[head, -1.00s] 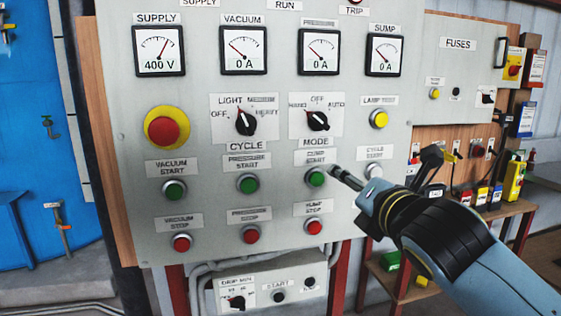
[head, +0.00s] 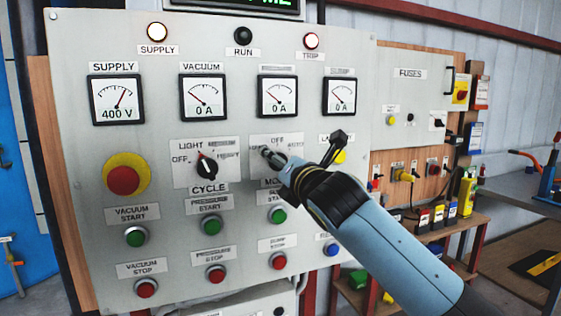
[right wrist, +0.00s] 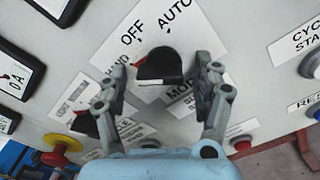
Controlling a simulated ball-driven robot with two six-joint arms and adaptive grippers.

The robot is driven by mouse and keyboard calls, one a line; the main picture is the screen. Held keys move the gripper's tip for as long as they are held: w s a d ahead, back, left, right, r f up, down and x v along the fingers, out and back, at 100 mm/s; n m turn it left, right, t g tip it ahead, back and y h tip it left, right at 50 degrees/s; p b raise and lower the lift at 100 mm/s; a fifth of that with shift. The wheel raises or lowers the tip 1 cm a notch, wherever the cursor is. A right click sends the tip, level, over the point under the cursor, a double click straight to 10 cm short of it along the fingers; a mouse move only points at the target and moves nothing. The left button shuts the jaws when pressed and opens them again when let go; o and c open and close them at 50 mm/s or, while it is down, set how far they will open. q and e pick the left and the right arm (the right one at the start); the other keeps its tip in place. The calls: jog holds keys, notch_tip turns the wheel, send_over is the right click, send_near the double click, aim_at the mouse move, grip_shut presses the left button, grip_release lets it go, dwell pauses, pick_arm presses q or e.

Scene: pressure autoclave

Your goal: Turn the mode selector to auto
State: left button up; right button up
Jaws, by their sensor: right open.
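The mode selector (right wrist: 158,68) is a black knob with a red mark on a white plate lettered HAND, OFF and AUTO. In the right wrist view the red mark is at the knob's upper left, on the HAND side of OFF. My right gripper (right wrist: 163,76) is open, with one finger on each side of the knob. I cannot tell whether the fingers touch it. In the head view my right gripper (head: 272,155) is in front of the mode plate (head: 278,139) and hides most of the knob. My left gripper is not in view.
The cycle selector (head: 207,168) is close on the left. A yellow lamp-test button (head: 340,157) is just right of my gripper. Green start buttons (head: 278,215) and red stop buttons (head: 278,261) sit below, and meters (head: 277,97) above. A red emergency button (head: 123,180) is at far left.

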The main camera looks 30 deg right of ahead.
jog(key=shift+w, duration=0.2)
jog(key=shift+c, duration=0.2)
jog(key=c, duration=1.1)
